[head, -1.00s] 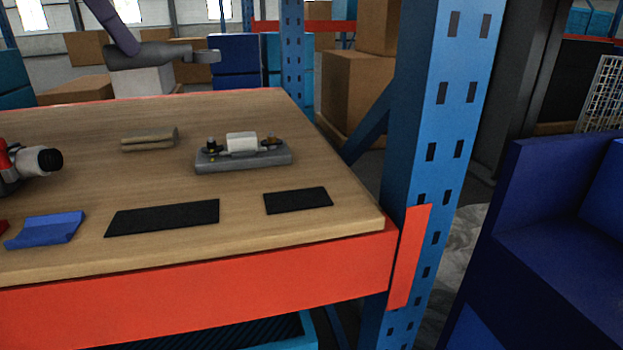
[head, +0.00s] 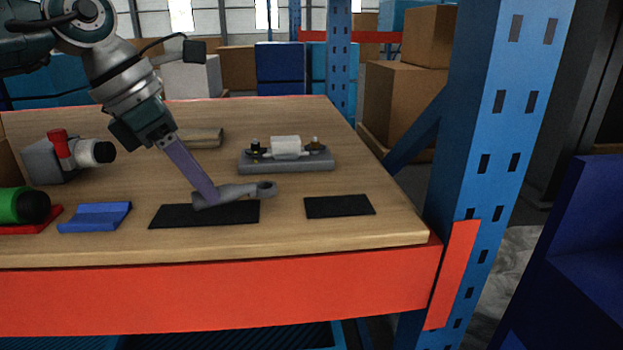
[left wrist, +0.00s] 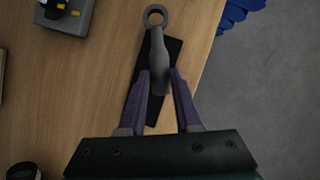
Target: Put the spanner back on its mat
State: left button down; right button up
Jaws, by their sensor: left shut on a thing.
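The grey spanner (head: 240,191) has a ring at its right end in the head view. My left gripper (head: 207,198) comes down from the upper left, its purple fingers shut on the spanner's left part. The spanner is over the longer black mat (head: 180,217), with its ring end past the mat's right end. I cannot tell whether it touches the mat. In the left wrist view the spanner (left wrist: 157,55) is between the fingers, ring pointing away, roughly along the mat (left wrist: 174,48). My right gripper is not in view.
A shorter black mat (head: 340,206) lies to the right. A grey fixture with a white block (head: 286,162) stands behind. A blue cradle (head: 95,217), a green cylinder (head: 18,205) and a red-handled valve (head: 78,152) are at left. A blue rack post (head: 490,140) rises at the right.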

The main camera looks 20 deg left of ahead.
pick_arm(q)
jog(key=shift+f, duration=0.8)
jog(key=c, duration=0.6)
grip_release()
jog(key=shift+f, duration=0.1)
